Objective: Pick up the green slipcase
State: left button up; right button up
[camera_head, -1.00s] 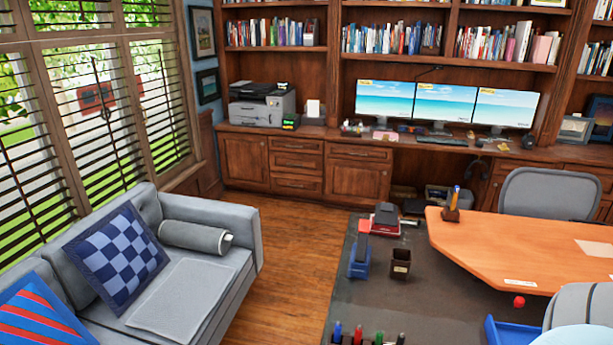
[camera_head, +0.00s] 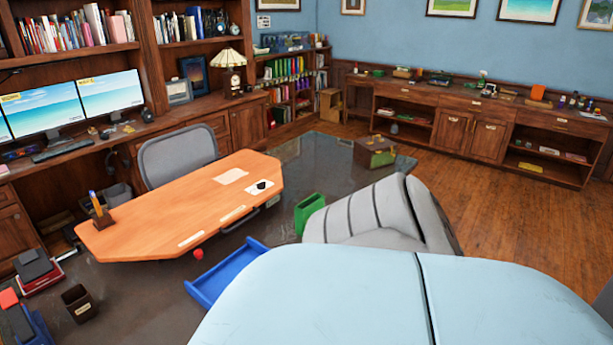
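A green open-topped case (camera_head: 309,212), which looks like the green slipcase, stands low on the dark surface right of the orange desk. It is close beside the grey ribbed chair (camera_head: 372,215), which hides part of its right side. Its opening faces up. Neither of my grippers is in view.
An orange wooden desk (camera_head: 150,232) stands at centre left. A blue tray (camera_head: 212,292) lies in front of it. A large pale blue surface, which I cannot identify, fills the bottom centre and right. Wood floor (camera_head: 500,205) is clear at right, before a low cabinet (camera_head: 476,142).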

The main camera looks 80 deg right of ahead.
aim_at(301, 216)
jog(key=z, duration=2.6)
jog(key=l+u, duration=0.1)
jog(key=u, duration=0.55)
jog(key=i+l+u, duration=0.1)
jog(key=l+u, duration=0.25)
jog(key=l, duration=0.15)
jog(key=i+l+u, duration=0.1)
jog(key=l+u, duration=0.4)
jog(key=l, duration=0.5)
jog(key=k+l+u, duration=0.1)
jog(key=l, duration=0.45)
